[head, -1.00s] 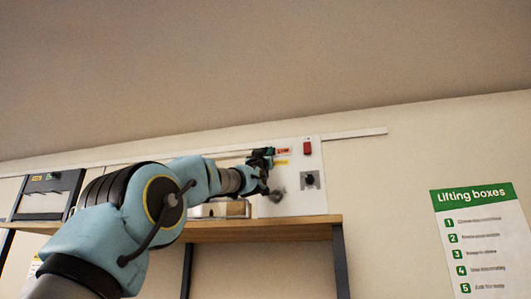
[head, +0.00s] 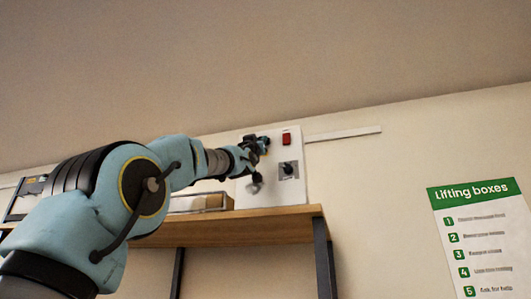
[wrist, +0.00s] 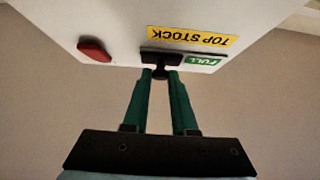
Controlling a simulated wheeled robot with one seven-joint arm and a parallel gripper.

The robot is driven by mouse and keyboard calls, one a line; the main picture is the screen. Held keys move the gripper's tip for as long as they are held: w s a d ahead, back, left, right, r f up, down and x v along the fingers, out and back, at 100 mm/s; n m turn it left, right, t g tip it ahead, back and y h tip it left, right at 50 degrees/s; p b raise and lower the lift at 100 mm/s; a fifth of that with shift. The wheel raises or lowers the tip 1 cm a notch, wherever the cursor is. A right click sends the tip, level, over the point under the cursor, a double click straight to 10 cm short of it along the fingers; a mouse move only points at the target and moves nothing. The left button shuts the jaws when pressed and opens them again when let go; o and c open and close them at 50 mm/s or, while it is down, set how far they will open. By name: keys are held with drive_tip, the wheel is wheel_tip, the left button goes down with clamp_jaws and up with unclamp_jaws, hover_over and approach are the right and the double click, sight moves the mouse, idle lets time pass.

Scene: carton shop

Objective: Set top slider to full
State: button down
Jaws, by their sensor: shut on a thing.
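The top slider's black knob (wrist: 160,73) shows in the wrist view at a dark slot plate on a white panel. A yellow TOP STOCK label (wrist: 192,37) and a green FULL label (wrist: 204,61) appear upside down beside it, FULL just right of the plate. My gripper (wrist: 160,75) has its two green fingertips closed around the knob. In the head view my gripper (head: 264,145) is at the upper left of the white panel (head: 293,200) and hides the slider and most of its labels. I cannot tell the knob's exact place along its travel.
A red switch (head: 286,139) sits right of my gripper, also seen in the wrist view (wrist: 95,50). A black rotary knob (head: 287,168) is below it. The panel stands on a wooden shelf (head: 270,222). A Lifting boxes poster (head: 476,235) hangs at the right.

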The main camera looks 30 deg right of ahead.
drive_tip(key=shift+s+d, duration=0.1)
drive_tip(key=c, duration=0.7)
unclamp_jaws()
drive_tip(key=shift+d, duration=0.1)
drive_tip(key=b+v, duration=0.8)
drive_tip(key=v, duration=0.3)
drive_tip(key=shift+r, duration=0.1)
